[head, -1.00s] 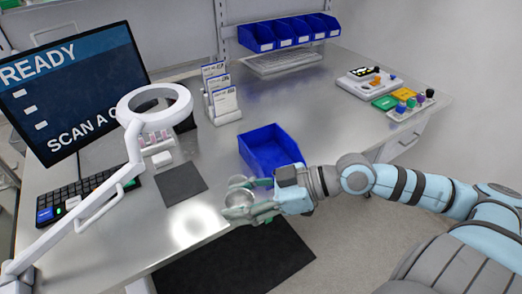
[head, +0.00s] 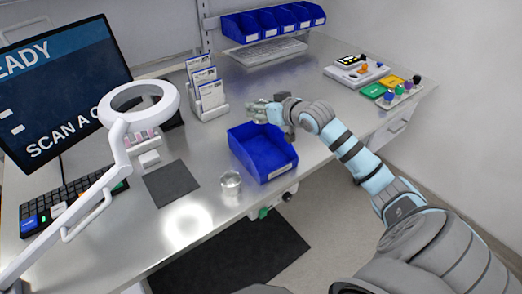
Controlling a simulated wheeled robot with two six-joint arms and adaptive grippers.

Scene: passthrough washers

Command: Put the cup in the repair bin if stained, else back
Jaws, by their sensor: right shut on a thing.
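A clear, shiny cup (head: 231,183) stands upright on the metal bench, at the near left of the open blue bin (head: 268,165). From here I cannot tell whether it is stained. My right gripper (head: 257,112) is at the far edge of the blue bin, well apart from this cup. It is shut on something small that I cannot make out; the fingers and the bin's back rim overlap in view. The inside of the bin that shows looks empty. My left gripper is not in view.
A dark square mat (head: 172,184) lies left of the cup, by a white ring lamp (head: 143,97). A card holder (head: 207,95) stands behind. A row of blue bins (head: 272,24) and a button panel (head: 397,91) are further back. The bench front is clear.

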